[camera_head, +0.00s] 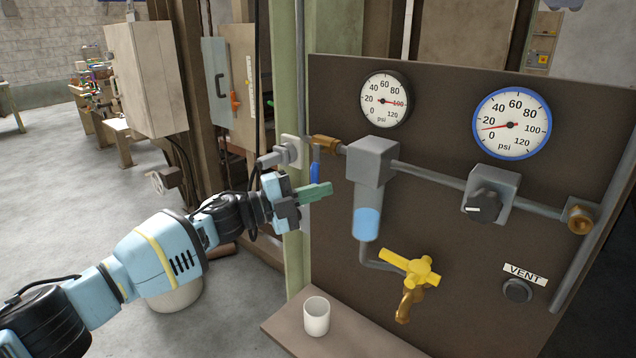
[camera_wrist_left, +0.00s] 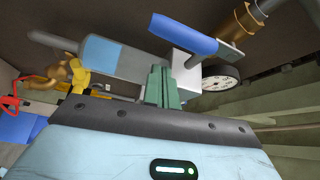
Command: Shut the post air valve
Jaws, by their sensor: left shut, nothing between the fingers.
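The post air valve has a blue lever handle (camera_head: 315,172) that hangs down beside the green post, below the brass fitting (camera_head: 325,145) on the pipe. The handle lies across the line of the pipe. In the left wrist view the blue handle (camera_wrist_left: 182,36) lies just beyond my fingertips. My left gripper (camera_head: 328,190) is shut and empty, its green fingers together near the lower end of the handle. The fingers also show in the left wrist view (camera_wrist_left: 162,75). I cannot tell whether they touch the handle. My right gripper is not in view.
The brown panel (camera_head: 340,80) carries a black-rimmed gauge (camera_head: 385,99), a blue-rimmed gauge (camera_head: 511,124), a filter bowl (camera_head: 367,205), a black regulator knob (camera_head: 483,206), a yellow tap (camera_head: 410,270) and a vent button (camera_head: 517,290). A white cup (camera_head: 316,317) stands on the ledge below.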

